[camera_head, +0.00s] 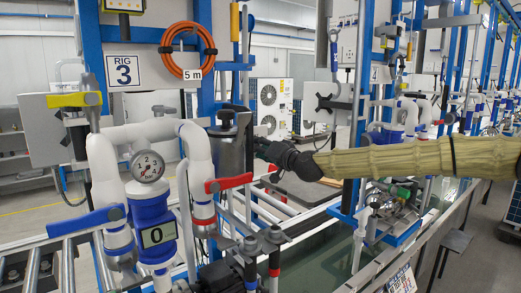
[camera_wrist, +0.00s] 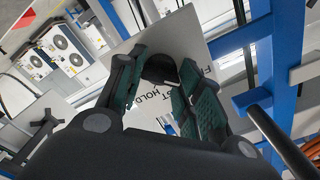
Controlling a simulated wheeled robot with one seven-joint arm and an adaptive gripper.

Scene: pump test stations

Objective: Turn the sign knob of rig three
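The rig three label (camera_head: 124,70) is on the left in the head view. My gripper (camera_head: 262,146) reaches in from the right, its tips at the right side of a grey cylinder-like part with a black top. In the wrist view, a white sign plate (camera_wrist: 187,35) with partly covered lettering, including "HOLD", lies ahead, tilted. The dark round sign knob (camera_wrist: 160,69) stands in front of it. My gripper (camera_wrist: 161,72) has its green-padded fingers on either side of the knob, apparently closed onto it. The fingers hide part of the knob and lettering.
A pressure gauge (camera_head: 148,166), white pipes, a red lever (camera_head: 229,183) and a blue lever (camera_head: 87,221) stand left of my gripper. An orange hose coil (camera_head: 188,50) hangs above. Blue posts frame the rig. A blue post (camera_wrist: 270,60) is close by in the wrist view.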

